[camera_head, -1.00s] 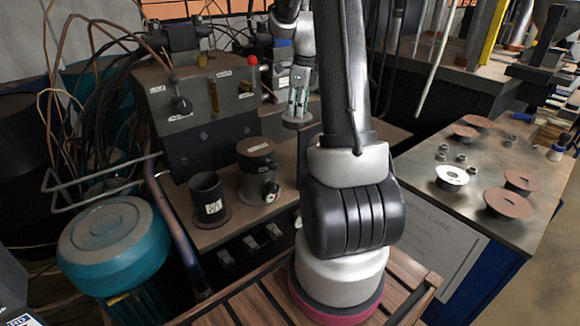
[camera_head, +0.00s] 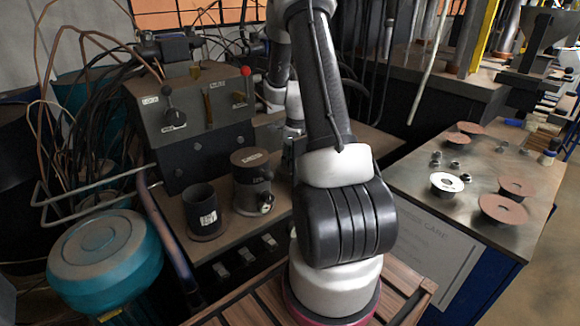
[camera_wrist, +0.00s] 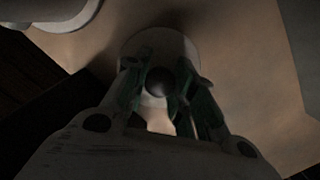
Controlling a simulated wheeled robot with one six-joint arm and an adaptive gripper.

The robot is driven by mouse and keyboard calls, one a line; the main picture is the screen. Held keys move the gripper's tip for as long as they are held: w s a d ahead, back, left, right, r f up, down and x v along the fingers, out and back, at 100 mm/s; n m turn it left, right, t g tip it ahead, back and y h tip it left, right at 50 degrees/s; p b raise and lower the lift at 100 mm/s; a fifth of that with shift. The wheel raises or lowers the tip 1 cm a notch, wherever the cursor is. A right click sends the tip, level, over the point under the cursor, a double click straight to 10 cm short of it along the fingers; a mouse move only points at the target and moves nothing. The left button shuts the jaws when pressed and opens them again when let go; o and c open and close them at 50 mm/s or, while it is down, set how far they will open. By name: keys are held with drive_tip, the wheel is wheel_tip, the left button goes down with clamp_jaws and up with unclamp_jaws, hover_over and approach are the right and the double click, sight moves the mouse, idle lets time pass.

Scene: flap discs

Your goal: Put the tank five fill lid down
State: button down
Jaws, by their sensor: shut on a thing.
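In the wrist view my gripper (camera_wrist: 162,68) has its green-padded fingers on both sides of a dark round knob (camera_wrist: 158,82). The knob stands on a pale grey round lid (camera_wrist: 152,42), which I take to be the tank five fill lid. The lid looks flat over a tan surface (camera_wrist: 240,60); I cannot tell whether it touches it. In the head view my own arm hides the lid and most of the gripper. Tank five's label cannot be made out.
An open black cup (camera_head: 203,212) and a dark capped cylinder (camera_head: 252,182) stand on the bench left of my arm. A control box (camera_head: 195,110) with levers is behind them. A teal drum (camera_head: 103,262) is at left. Discs lie on the right table (camera_head: 465,215).

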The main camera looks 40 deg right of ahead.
wheel_tip(320, 180, down, 2)
drive_tip(key=shift+f, duration=0.15)
drive_tip(key=c, duration=1.2)
unclamp_jaws()
drive_tip(key=shift+f, duration=0.1)
